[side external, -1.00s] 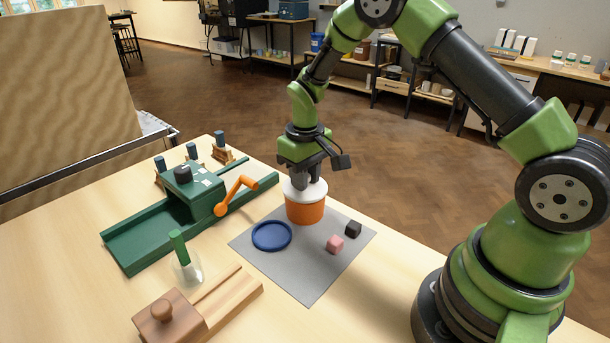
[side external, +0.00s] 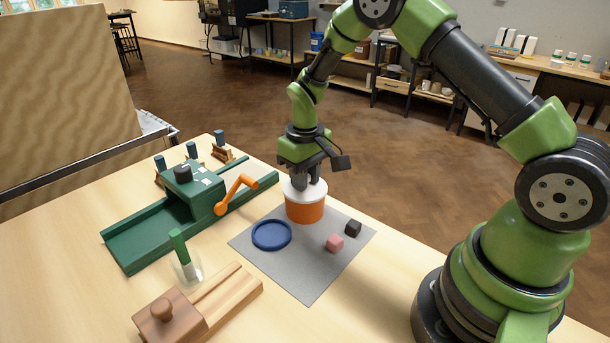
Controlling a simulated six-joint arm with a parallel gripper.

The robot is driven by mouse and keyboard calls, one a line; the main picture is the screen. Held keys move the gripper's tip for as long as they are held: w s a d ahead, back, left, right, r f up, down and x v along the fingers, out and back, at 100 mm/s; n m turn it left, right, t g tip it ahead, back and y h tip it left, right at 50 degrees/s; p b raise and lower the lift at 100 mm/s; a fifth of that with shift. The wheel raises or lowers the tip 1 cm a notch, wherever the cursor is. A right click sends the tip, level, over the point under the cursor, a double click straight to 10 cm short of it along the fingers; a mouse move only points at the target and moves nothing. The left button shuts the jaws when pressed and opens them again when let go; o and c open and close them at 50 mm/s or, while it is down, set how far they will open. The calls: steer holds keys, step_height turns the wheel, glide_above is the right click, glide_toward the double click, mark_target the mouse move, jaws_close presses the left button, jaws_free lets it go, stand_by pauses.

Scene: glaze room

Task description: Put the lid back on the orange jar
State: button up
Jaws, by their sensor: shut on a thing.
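The orange jar (side external: 305,212) stands upright on the grey mat (side external: 310,275), near its back corner. The white lid (side external: 291,192) lies level over the jar's mouth and looks to rest on the rim; whether it is fully seated I cannot tell. My gripper (side external: 304,186) points straight down over the jar, its fingers shut on the top of the lid. The part of the lid that the fingers grip is hidden behind them.
A green machine with an orange crank (side external: 236,194), a glass with a green stick (side external: 179,247) and a wooden block with a knob (side external: 163,310) stand left.

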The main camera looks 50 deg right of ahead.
stand_by(0.4)
steer(key=o, duration=1.5)
steer(key=shift+c, duration=0.2)
steer(key=shift+r, duration=3.5)
jaws_close()
steer(key=shift+f, duration=0.15)
